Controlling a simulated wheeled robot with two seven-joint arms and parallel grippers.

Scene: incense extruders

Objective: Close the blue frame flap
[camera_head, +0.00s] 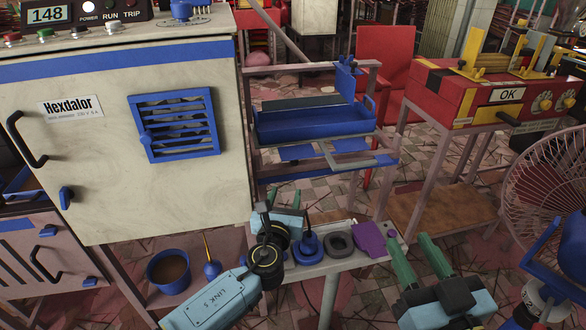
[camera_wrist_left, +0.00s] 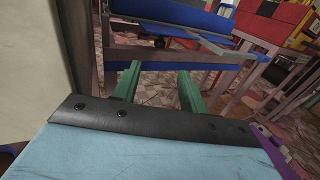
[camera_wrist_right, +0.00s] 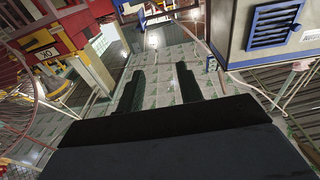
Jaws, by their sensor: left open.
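A blue louvered frame flap (camera_head: 213,124) with a knob on its left side is on the front of the pale cabinet; it shows in the right wrist view too (camera_wrist_right: 273,24). I cannot tell whether it is ajar. A blue tray-like panel (camera_head: 315,125) sits on the metal frame right of the cabinet and also shows in the left wrist view (camera_wrist_left: 170,44). My left gripper (camera_head: 282,200) is open and empty, low in front of that frame; its fingers (camera_wrist_left: 158,75) point at it. My right gripper (camera_head: 408,242) is open and empty, farther right, apart from both.
The cabinet (camera_head: 90,180) stands close on the left. A small table (camera_head: 320,268) with a purple item (camera_head: 370,240) and dark parts is below my left gripper. A red box machine (camera_head: 440,98) on a stand and a fan (camera_head: 540,175) are on the right. Tiled floor lies between.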

